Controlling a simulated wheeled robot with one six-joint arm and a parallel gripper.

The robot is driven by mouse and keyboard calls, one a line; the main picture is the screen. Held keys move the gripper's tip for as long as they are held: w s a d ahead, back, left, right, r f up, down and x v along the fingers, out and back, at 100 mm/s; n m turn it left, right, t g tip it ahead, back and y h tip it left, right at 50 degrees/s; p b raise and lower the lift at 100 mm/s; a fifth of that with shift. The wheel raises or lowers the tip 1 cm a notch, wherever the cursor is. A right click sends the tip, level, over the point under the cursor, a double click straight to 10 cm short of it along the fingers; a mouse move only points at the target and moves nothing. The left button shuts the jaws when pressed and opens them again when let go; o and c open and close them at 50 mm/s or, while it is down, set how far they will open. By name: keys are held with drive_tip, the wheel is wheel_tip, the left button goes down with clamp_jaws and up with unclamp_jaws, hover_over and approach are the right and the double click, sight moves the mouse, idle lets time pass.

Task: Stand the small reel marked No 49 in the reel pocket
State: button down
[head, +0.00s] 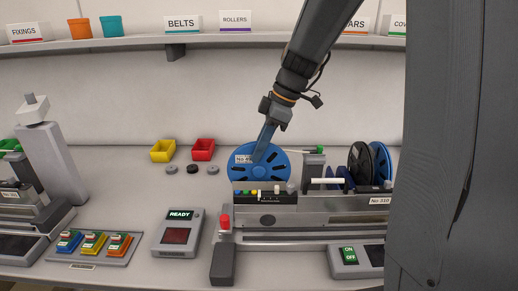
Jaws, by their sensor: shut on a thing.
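A blue reel (243,174) with dark slots and a small white label stands upright behind the front of the feeder (330,208). The label's print is too small to read, so I cannot tell whether it says No 49. My gripper (261,152) reaches down from above and is shut on this reel near its label. The lower edge of the reel is hidden behind the feeder's front panel, so I cannot tell whether it rests in a pocket. A black reel (360,163) and another blue reel (380,160) stand at the feeder's right.
A yellow bin (163,151) and a red bin (203,149) sit behind, left of the held reel. A READY box (179,233) and a red-topped post (224,235) stand in front. My own dark body hides the right side. Bench between the left machine (50,160) and bins is clear.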

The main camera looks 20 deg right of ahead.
drive_tip(key=shift+f, duration=0.15)
idle(0.4)
drive_tip(key=c, duration=1.7)
unclamp_jaws()
drive_tip(key=shift+c, duration=0.2)
